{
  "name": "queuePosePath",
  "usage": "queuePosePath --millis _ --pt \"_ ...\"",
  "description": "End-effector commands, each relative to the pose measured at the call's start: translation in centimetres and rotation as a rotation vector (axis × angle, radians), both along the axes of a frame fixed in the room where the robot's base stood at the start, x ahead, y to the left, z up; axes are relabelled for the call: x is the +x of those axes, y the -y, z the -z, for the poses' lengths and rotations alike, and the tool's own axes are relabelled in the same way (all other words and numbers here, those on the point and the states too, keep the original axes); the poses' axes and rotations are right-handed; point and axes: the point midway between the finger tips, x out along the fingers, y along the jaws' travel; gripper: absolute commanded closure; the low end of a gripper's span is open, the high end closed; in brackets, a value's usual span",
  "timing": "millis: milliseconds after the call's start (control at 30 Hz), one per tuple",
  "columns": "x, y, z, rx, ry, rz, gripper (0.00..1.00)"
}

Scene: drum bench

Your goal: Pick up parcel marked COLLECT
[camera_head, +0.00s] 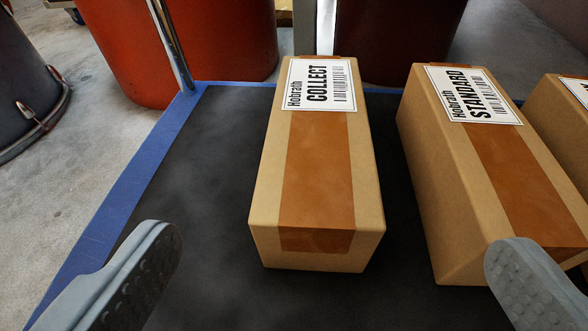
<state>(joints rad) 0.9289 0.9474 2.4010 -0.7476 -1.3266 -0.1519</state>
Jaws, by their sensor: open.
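The parcel marked COLLECT (317,180) is a long brown cardboard box with darker tape along its top. Its white label (320,84) is at the far end. It lies on a dark bench surface near the middle of the view, pointing away from me. My gripper (335,270) is open and empty, its two grey fingers wide apart at the lower left and lower right. The left finger is clear of the COLLECT parcel, with dark surface between. The right finger overlaps the near end of the parcel marked STANDARD (480,160) in the picture; I cannot tell whether they touch.
Another parcel (562,125) is cut off at the right edge. The bench has a blue edge (125,205) on the left and back. Red drums (210,45) and a metal post (170,45) stand behind it. Bare dark surface (215,210) lies left of the COLLECT parcel.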

Motion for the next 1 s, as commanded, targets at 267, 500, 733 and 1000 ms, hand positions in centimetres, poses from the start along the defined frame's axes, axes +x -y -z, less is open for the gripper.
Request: queuePosePath --millis 267,500,733,1000 --pt "3.4 0.4 1.5 0.0 0.0 -0.002 0.0" --pt "7.3 0.9 3.1 0.0 0.001 -0.002 0.0" --pt "10.3 1.3 4.3 -0.001 0.001 -0.001 0.0" --pt "11.5 1.4 4.9 0.0 0.0 0.0 0.0"
